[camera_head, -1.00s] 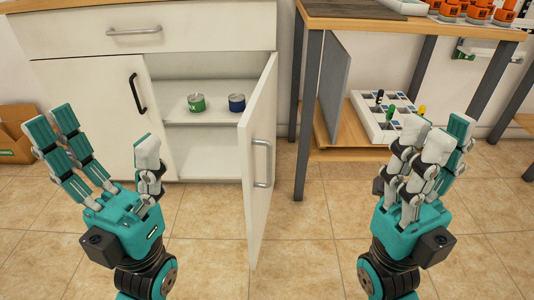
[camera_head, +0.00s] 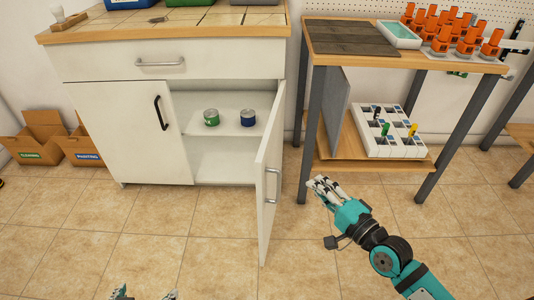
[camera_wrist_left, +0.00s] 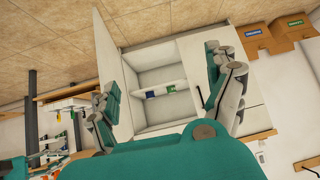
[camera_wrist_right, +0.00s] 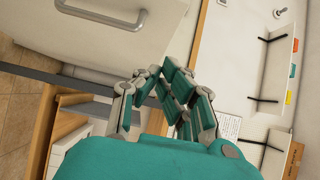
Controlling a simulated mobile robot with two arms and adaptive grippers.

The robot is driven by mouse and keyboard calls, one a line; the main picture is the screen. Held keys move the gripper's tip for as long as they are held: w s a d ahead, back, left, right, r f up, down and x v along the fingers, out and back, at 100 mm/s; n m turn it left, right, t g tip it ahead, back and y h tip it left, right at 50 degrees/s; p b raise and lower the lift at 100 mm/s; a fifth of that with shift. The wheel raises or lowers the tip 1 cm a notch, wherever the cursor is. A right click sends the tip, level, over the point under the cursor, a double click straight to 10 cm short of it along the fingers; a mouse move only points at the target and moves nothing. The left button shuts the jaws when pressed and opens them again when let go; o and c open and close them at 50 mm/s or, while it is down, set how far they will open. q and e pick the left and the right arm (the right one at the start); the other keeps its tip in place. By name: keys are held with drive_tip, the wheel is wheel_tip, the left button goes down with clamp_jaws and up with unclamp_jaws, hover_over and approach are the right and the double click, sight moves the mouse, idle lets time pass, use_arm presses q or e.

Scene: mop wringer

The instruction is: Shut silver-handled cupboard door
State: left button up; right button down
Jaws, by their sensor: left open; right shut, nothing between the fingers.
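The silver-handled cupboard door (camera_head: 267,190) stands swung open on the right side of the white cabinet, its silver handle (camera_head: 271,186) on the face turned right. It also shows in the left wrist view (camera_wrist_left: 108,55). My right gripper (camera_head: 318,188) is shut and empty, to the right of the door and apart from it, near the workbench's front leg. In the right wrist view its fingers (camera_wrist_right: 160,85) are closed together, with a silver handle on a white panel beyond. My left gripper (camera_wrist_left: 165,90) is open and empty; only its fingertips (camera_head: 143,292) show at the head view's bottom edge.
The other cupboard door (camera_head: 130,130) with a black handle is closed. A green can (camera_head: 211,118) and a blue can (camera_head: 248,117) stand on the shelf inside. A workbench (camera_head: 440,60) stands at right. Floor before the cabinet is clear.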

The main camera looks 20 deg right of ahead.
drive_tip(key=b, duration=0.2)
approach(267, 151)
drive_tip(key=w+d, duration=0.3)
use_arm(q)
drive_tip(key=w+d+r+t+h, duration=0.1)
drive_tip(key=w+d+r+t, duration=0.1)
drive_tip(key=w+r+t, duration=0.3)
drive_tip(key=shift+w+d+r, duration=0.25)
drive_tip(key=shift+w+r, duration=0.05)
drive_tip(key=shift+r, duration=0.4)
use_arm(e)
drive_tip(key=shift+w+a+f, duration=0.1)
drive_tip(key=shift+w+a, duration=0.25)
drive_tip(key=shift+a, duration=0.35)
drive_tip(key=shift+w+a, duration=0.35)
drive_tip(key=shift+a, duration=0.4)
drive_tip(key=shift+w+a, duration=0.4)
drive_tip(key=shift+a, duration=0.3)
use_arm(q)
drive_tip(key=shift+f, duration=0.1)
use_arm(e)
drive_tip(key=shift+a, duration=0.1)
